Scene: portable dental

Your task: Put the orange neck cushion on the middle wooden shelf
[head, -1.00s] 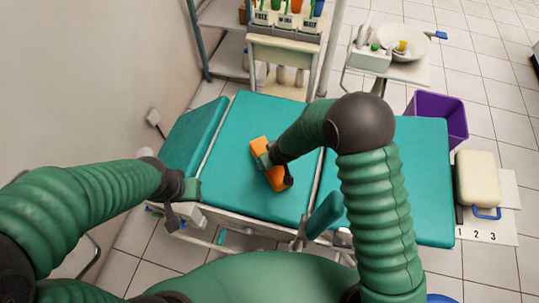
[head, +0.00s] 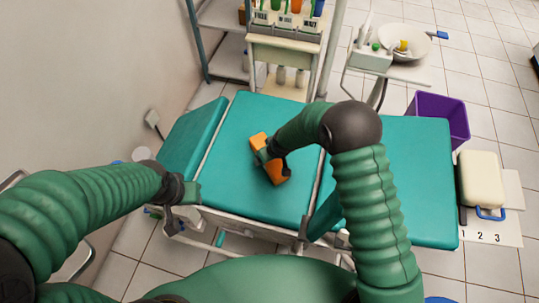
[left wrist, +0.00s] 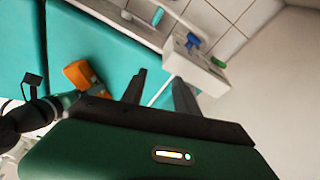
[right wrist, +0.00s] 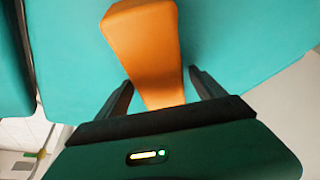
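The orange neck cushion (head: 272,172) lies on the teal padded surface of the dental chair (head: 235,190). My right gripper (head: 273,164) is down at the cushion, its fingers on either side. In the right wrist view the cushion (right wrist: 147,45) runs between the two spread fingers, with small gaps beside it. My left gripper (head: 184,208) is open and empty by the chair's near left edge; its fingers are apart in the left wrist view (left wrist: 160,82). A pale wooden shelf (head: 281,89) shows low in the rack at the back; I cannot tell whether it is the middle one.
A rack top (head: 290,41) holds several coloured items behind the chair. A metal shelf unit (head: 228,58) stands left of it. A white basin (head: 405,45) is at back right, with a purple bin (head: 440,113) and a cream case (head: 480,180) at right.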

